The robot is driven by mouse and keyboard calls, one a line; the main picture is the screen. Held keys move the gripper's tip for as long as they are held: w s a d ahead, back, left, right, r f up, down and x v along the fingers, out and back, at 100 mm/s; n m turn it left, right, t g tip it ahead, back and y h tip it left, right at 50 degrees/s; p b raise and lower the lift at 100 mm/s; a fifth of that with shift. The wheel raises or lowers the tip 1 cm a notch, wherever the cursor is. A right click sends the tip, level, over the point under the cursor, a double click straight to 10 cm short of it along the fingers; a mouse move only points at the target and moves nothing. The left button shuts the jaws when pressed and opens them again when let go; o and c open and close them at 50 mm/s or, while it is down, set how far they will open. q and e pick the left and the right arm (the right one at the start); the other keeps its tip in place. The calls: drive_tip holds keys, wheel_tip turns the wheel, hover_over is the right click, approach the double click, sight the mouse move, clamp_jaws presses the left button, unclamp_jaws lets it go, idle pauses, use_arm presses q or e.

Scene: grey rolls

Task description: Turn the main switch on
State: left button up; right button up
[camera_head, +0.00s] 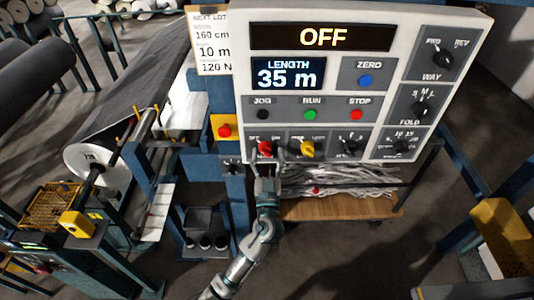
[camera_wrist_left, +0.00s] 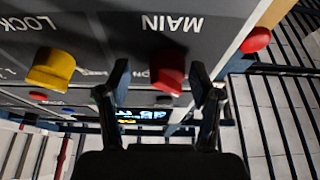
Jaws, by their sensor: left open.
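The main switch is a red rotary knob (camera_head: 265,148) at the lower left of the white control panel (camera_head: 240,90). In the left wrist view, the red knob (camera_wrist_left: 169,72) sits below the upside-down label MAIN. The panel's top display (camera_head: 323,37) reads OFF. My left gripper (camera_head: 268,161) is at the panel's lower edge, at the red knob. In the left wrist view, the left gripper (camera_wrist_left: 159,75) is open, with one finger on each side of the knob; gaps show between the fingers and the knob. My right gripper is not in view.
A yellow lock knob (camera_head: 307,149) sits just right of the red one. A red button on a yellow box (camera_head: 224,131) is to the left. Other dials line the panel's right side. A wooden shelf (camera_head: 340,208) lies below; a large grey roll (camera_head: 110,125) stands left.

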use_arm(q)
drive_tip(key=shift+d, duration=0.15)
drive_tip(key=shift+a, duration=0.55)
drive_tip(key=c, duration=0.3)
drive_tip(key=shift+a, duration=0.2)
drive_tip(key=c, duration=0.4)
drive_tip(key=shift+w, duration=0.1)
drive_tip(key=c, duration=0.4)
drive_tip(key=shift+d+r, duration=0.1)
drive_tip(key=shift+d, duration=0.05)
drive_tip(key=shift+c, duration=0.2)
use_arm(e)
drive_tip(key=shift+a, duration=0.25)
